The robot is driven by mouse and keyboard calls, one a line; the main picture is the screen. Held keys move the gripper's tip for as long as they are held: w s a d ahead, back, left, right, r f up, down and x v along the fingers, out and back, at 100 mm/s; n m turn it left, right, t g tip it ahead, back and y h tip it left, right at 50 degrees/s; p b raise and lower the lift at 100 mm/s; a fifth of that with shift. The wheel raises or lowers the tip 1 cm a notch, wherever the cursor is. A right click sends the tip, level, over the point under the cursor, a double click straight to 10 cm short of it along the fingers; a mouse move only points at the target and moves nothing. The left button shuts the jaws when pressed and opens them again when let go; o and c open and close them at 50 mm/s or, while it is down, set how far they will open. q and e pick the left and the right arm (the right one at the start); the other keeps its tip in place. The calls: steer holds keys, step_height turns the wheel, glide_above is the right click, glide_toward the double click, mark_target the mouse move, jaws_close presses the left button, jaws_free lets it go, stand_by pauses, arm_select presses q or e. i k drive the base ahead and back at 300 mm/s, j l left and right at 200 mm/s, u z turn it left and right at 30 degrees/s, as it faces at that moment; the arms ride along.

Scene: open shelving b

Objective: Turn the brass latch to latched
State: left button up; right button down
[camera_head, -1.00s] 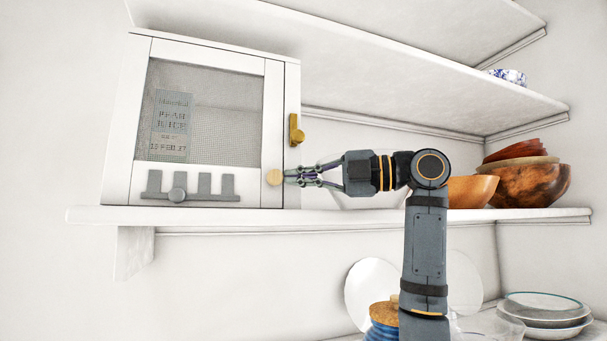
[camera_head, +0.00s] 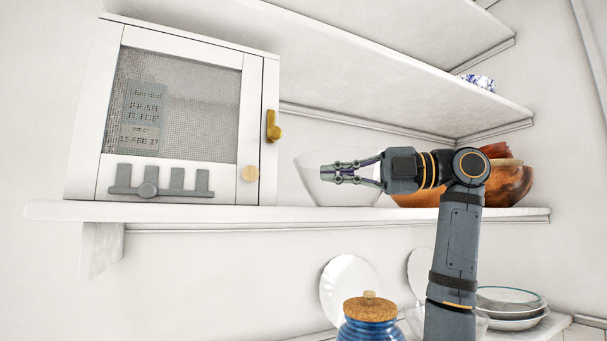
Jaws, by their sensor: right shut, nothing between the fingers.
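The brass latch (camera_head: 272,127) is on the right edge of the white cabinet (camera_head: 270,90) that stands on the shelf. Its long part stands upright, with a rounded knob at its lower end. A round wooden knob (camera_head: 250,174) sits lower on the cabinet door's frame. My right gripper (camera_head: 327,172) is shut and empty, pointing left. It is to the right of the latch and lower, apart from both the latch and the cabinet. My left gripper is not in view.
A clear glass bowl (camera_head: 310,180) stands behind my right gripper, and wooden bowls (camera_head: 513,185) stand behind my arm. A blue jar (camera_head: 370,328) with a cork lid and plates (camera_head: 350,285) are below.

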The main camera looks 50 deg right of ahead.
mark_target(273, 124)
steer(key=k, duration=1.5)
